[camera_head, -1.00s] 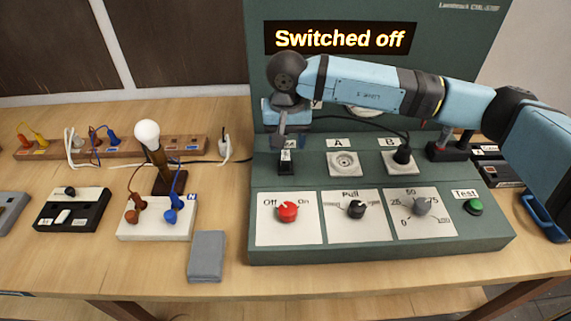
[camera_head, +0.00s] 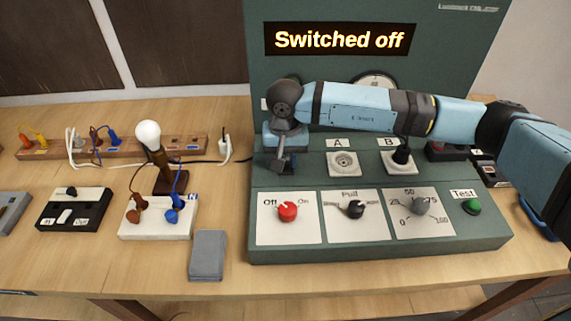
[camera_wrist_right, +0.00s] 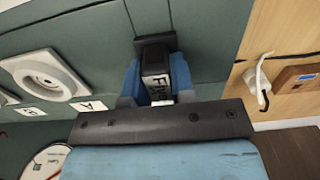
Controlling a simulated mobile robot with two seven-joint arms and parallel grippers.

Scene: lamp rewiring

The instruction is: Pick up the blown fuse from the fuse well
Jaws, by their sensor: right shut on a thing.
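My right gripper (camera_head: 283,168) is at the left end of the green console, lowered over the fuse well, which it mostly hides in the head view. In the right wrist view its two blue fingers (camera_wrist_right: 156,82) are closed on either side of a dark block with pale lettering, the fuse (camera_wrist_right: 155,62). The black fuse well (camera_wrist_right: 150,43) shows just beyond the fingertips. The fuse appears to be still at the well; I cannot tell how deep it sits. My left gripper is not in view.
Socket A (camera_head: 344,163) is empty; socket B (camera_head: 400,163) holds a black plug. Red (camera_head: 287,211), black and grey knobs line the console front. A lamp (camera_head: 148,134) stands to the left, with a grey block (camera_head: 207,255) in front. The display (camera_head: 340,39) reads "Switched off".

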